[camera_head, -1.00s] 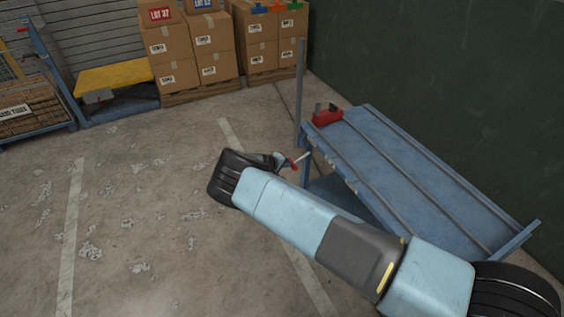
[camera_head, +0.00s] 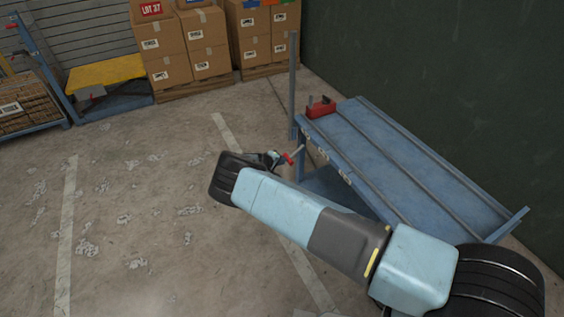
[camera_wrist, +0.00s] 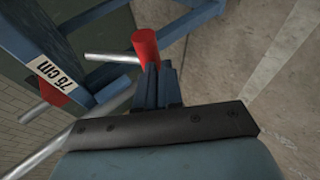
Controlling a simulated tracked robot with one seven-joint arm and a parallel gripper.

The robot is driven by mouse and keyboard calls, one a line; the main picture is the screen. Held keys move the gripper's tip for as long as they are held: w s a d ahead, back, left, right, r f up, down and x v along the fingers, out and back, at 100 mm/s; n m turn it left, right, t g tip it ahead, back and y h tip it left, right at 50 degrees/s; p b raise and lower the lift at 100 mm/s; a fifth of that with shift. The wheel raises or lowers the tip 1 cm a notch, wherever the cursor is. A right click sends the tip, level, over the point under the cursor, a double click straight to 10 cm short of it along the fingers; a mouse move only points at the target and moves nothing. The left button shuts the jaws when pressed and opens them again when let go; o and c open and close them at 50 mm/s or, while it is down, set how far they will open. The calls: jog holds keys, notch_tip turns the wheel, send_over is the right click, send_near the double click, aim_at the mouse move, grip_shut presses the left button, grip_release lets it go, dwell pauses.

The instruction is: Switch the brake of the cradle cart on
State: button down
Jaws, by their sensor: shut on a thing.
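The blue cradle cart (camera_head: 420,165) stands at the right by the dark wall, with long rails on its deck. A metal lever with a red grip (camera_head: 288,159) sticks out from its near left end; the red grip also shows in the wrist view (camera_wrist: 146,45). My gripper (camera_head: 277,158) is at this red grip, left of the cart. In the wrist view its fingers (camera_wrist: 157,72) are shut on the lower part of the grip. The lever slants up toward the cart in the head view. Its pivot is not clear.
A second red part (camera_wrist: 55,92) and a "75 cm" label (camera_wrist: 52,70) sit on the cart frame. A red clamp-like block (camera_head: 320,108) is on the deck corner, next to an upright post (camera_head: 293,85). Stacked boxes (camera_head: 165,60) stand behind.

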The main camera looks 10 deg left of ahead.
jog(key=shift+w+d+f, duration=0.15)
jog(key=shift+d, duration=0.2)
jog(key=a+f+v, duration=0.1)
jog(key=a+v, duration=0.1)
jog(key=v, duration=1.2)
jog(key=shift+a+f, duration=0.25)
jog(key=shift+f, duration=0.05)
